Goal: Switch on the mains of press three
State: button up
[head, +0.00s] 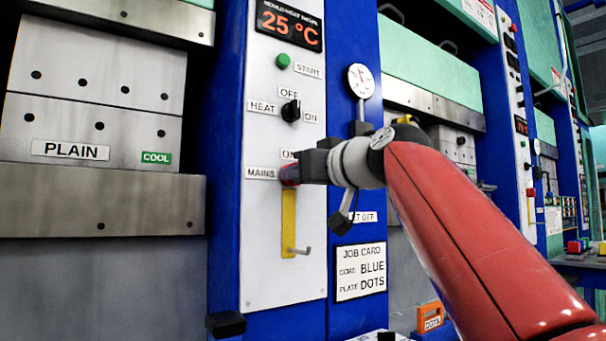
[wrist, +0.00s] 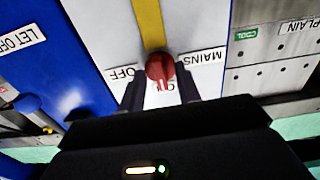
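The red mains knob (head: 289,175) is on the white control strip of the nearest press, between a MAINS label (head: 262,173) on its left and an ON label (head: 289,154) above. My gripper (head: 304,172) is right at it and covers its right side. In the wrist view, which is upside down, the knob (wrist: 160,67) sits between the spread fingers of my gripper (wrist: 160,82), with gaps on both sides. An OFF label (wrist: 123,73) shows there. The knob's ridge appears to lie toward the ON label, but I cannot be sure. No press number is readable.
Above are the black HEAT knob (head: 291,110), a green START button (head: 283,61) and a 25 °C display (head: 290,23). A yellow slot with a lever (head: 290,225) is just below. More presses stand to the right.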

jog(key=shift+s, duration=0.1)
jog(key=b+v, duration=0.2)
jog(key=v, duration=0.5)
jog(key=shift+s+d, duration=0.25)
jog(key=shift+s, duration=0.05)
jog(key=shift+f, duration=0.1)
